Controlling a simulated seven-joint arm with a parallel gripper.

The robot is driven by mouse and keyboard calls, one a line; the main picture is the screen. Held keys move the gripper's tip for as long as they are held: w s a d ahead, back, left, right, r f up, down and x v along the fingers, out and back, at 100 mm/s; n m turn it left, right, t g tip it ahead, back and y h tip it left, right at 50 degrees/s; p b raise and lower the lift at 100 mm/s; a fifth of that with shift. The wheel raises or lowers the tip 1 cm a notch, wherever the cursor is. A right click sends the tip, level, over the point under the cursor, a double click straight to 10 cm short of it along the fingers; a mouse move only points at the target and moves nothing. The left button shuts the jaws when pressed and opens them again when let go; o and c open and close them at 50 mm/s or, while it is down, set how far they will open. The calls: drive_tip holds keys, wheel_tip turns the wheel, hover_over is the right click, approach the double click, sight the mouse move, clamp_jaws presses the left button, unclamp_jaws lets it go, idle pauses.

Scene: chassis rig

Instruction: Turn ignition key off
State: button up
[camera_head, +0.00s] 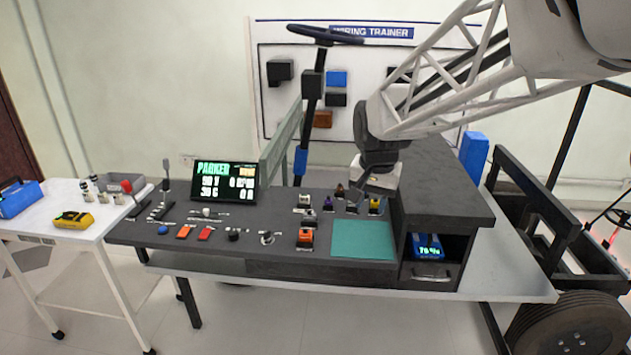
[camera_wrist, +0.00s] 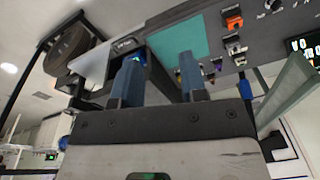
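A small round silver-and-dark switch (camera_head: 267,238), which looks like the ignition key, sits on the front part of the dark console (camera_head: 215,255). It also shows at the top edge of the wrist view (camera_wrist: 272,6). Its key position is too small to tell. My gripper (camera_head: 376,186) is above the right part of the console, behind the teal mat and well to the right of the switch. In the wrist view its two blue-grey fingers (camera_wrist: 158,72) are spread apart with nothing held between them.
Orange-topped switch (camera_head: 305,238) and teal mat (camera_head: 362,240) lie between switch and gripper. Several small coloured controls stand below my gripper. A display (camera_head: 224,182), steering wheel (camera_head: 325,35) and raised right box (camera_head: 440,185) are obstacles. A white side table (camera_head: 60,205) stands left.

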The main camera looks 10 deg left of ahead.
drive_tip(key=w+a+f+m, duration=0.1)
drive_tip(key=w+a+f, duration=0.3)
drive_tip(key=w+a, duration=0.3)
drive_tip(key=w+a+f+m, duration=0.1)
drive_tip(key=w+a+f, duration=0.3)
drive_tip(key=w+a, duration=0.3)
drive_tip(key=m+g, duration=0.1)
hover_over(266, 232)
wheel_tip(266, 232, down, 13)
drive_tip(key=shift+d+f, duration=0.1)
drive_tip(key=shift+f, duration=3.9)
drive_tip(key=shift+c, duration=0.3)
clamp_jaws()
